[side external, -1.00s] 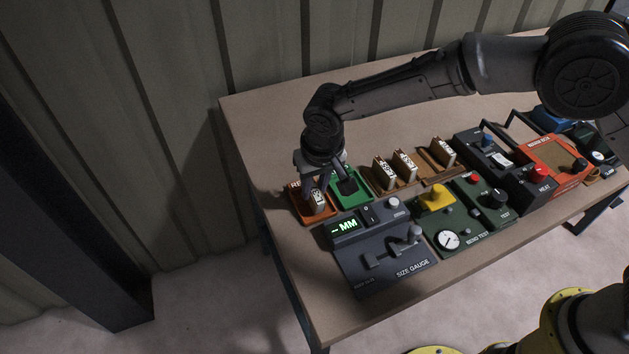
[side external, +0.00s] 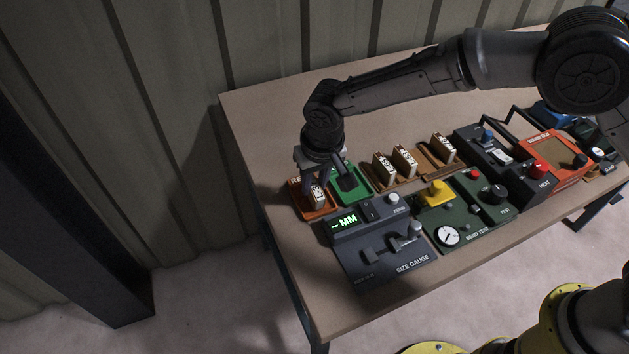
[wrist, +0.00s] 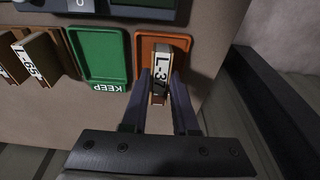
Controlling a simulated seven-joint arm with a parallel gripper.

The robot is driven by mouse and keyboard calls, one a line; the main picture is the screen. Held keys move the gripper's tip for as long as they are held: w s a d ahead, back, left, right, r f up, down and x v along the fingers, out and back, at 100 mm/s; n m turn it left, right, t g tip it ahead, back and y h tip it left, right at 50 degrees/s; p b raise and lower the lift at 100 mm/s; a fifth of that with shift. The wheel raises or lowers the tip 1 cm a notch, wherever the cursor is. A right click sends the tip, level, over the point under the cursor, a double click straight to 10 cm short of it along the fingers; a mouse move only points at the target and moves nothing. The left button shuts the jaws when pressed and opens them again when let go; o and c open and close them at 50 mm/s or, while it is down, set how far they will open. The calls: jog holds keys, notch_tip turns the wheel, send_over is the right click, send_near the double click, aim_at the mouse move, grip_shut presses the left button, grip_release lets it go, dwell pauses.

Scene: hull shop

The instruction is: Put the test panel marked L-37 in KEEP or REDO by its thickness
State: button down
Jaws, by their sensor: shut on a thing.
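The test panel marked L-37 (wrist: 160,76) stands on edge between the two fingers of my gripper (wrist: 160,92) in the wrist view. My gripper is shut on it, over the orange REDO tray (wrist: 181,42). In the side view the panel (side external: 318,197) shows under my gripper (side external: 316,186), within the orange tray's outline (side external: 328,211). I cannot tell whether it touches the tray floor. The green KEEP tray (wrist: 100,52) lies right beside it and is empty in the wrist view. The size gauge (side external: 375,250) stands in front of the trays, its display reading "– MM".
Several other labelled panels stand in wooden racks right of the trays, one marked L-65 (wrist: 36,62). A green bend tester (side external: 465,215) with a yellow part sits beside the gauge. Further right are more instruments, including an orange-red box (side external: 553,160). The table's left end is clear.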

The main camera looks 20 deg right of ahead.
jog(key=shift+f, duration=0.45)
jog(key=c, duration=0.6)
grip_release()
jog(key=v, duration=1.4)
